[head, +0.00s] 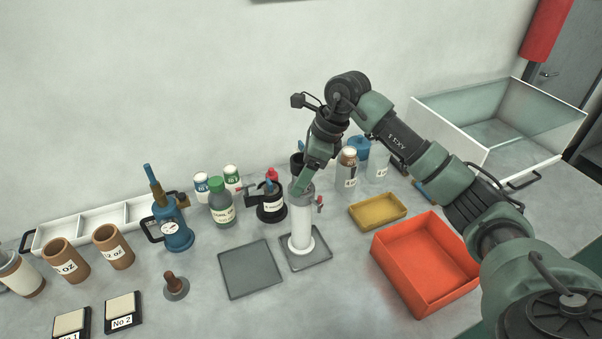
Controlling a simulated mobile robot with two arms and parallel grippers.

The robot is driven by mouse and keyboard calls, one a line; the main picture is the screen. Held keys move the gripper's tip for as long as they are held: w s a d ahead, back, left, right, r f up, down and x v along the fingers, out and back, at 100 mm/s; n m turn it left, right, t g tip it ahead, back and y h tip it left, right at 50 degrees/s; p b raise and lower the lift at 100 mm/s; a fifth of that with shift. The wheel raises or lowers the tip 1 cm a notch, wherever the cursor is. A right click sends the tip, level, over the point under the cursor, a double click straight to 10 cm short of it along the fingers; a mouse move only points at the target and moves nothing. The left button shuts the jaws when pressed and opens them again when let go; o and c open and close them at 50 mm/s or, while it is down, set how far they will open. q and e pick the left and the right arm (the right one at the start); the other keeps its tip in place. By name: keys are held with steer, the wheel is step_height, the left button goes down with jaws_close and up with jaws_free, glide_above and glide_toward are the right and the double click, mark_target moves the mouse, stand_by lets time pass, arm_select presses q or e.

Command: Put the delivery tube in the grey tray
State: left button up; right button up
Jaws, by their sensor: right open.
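A white upright cylinder (301,225) with a flared foot, which looks like the delivery tube, stands on a small grey square tray (322,257). A small red-tipped fitting sticks out at its right side. A larger flat grey square (250,283) lies just left of it; I cannot tell which of the two is the grey tray. My right gripper (304,182) is open and comes down at the cylinder's upper end, covering part of it. Whether it touches the cylinder is hidden. My left gripper is out of view.
An orange-red box (404,279) and a yellow tray (363,214) stand to the right. A blue gauge pot (176,232), a green-capped bottle (221,212) and a black pot (270,210) crowd the left side. A large white bin (445,118) is behind my right arm.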

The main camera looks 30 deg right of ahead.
steer(key=shift+d+r, duration=0.15)
steer(key=shift+r, duration=0.15)
steer(key=b+v, duration=0.3)
steer(key=v, duration=0.8)
steer(key=shift+r, duration=0.25)
steer(key=shift+s+f, duration=0.1)
